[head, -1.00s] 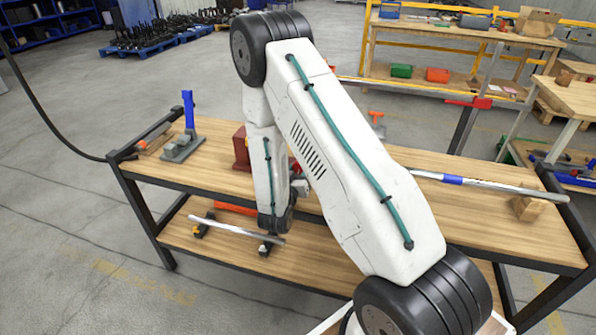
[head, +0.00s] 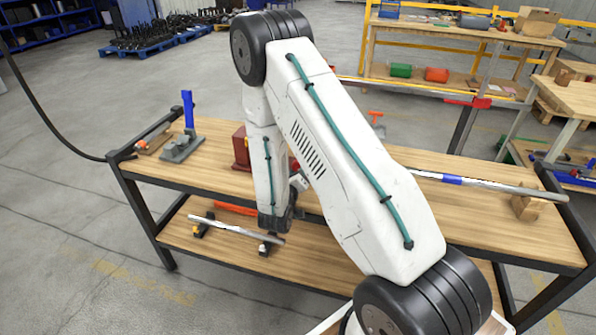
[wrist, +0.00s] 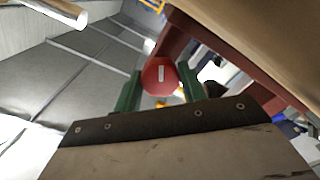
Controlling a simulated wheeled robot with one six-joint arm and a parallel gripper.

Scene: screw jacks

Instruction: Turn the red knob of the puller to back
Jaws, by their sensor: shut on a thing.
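The red knob (wrist: 158,72) with a short white mark shows in the wrist view. My gripper (wrist: 160,88) has its green fingers on either side of the knob and is shut on it. A dark red frame (wrist: 225,55) shows behind and right of the knob; I cannot tell how the two join. In the head view a dark red block (head: 241,150) stands on the bench, partly hidden by my arm. It may be part of the puller. The knob and my fingertips are hidden behind my arm in that view.
The wooden bench (head: 480,210) carries a blue-handled tool (head: 185,140) at left and a long metal bar (head: 480,184) with a blue band at right. A metal rod (head: 235,229) lies on the lower shelf. The floor (head: 70,240) at left is clear.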

